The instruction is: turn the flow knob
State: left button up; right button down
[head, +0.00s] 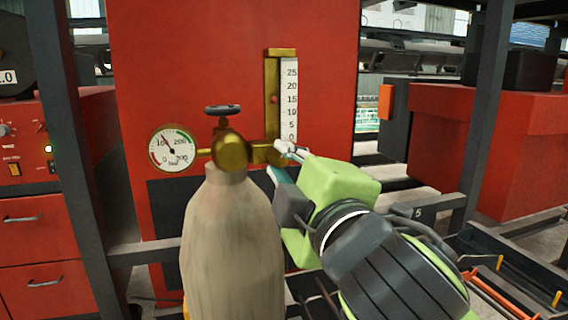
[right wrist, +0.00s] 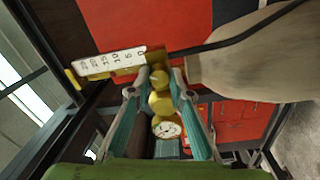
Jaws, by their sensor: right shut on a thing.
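The brass regulator (head: 231,150) sits on top of a pale gas cylinder (head: 230,245). At its right is an upright flow meter with a white scale (head: 288,100); a small red ball (head: 274,99) shows level with about 15. My right gripper (head: 286,150) reaches in from the lower right to the meter's foot, its fingers closed on the flow knob. In the right wrist view, the yellow flow knob (right wrist: 158,79) shows between the two fingertips (right wrist: 154,84). In the head view the knob is mostly hidden by the gripper. My left gripper is not in view.
A round pressure gauge (head: 172,148) sticks out left of the regulator, and a dark handwheel (head: 222,110) stands above it. A red panel (head: 190,60) rises behind. A dark post (head: 80,150) stands left; racks and a red box (head: 455,140) stand right.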

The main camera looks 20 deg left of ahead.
jog(key=shift+f, duration=0.1)
jog(key=c, duration=1.8)
grip_release()
jog(key=shift+s+d, duration=0.1)
jog(key=v, duration=0.7)
jog(key=shift+s+d, duration=0.1)
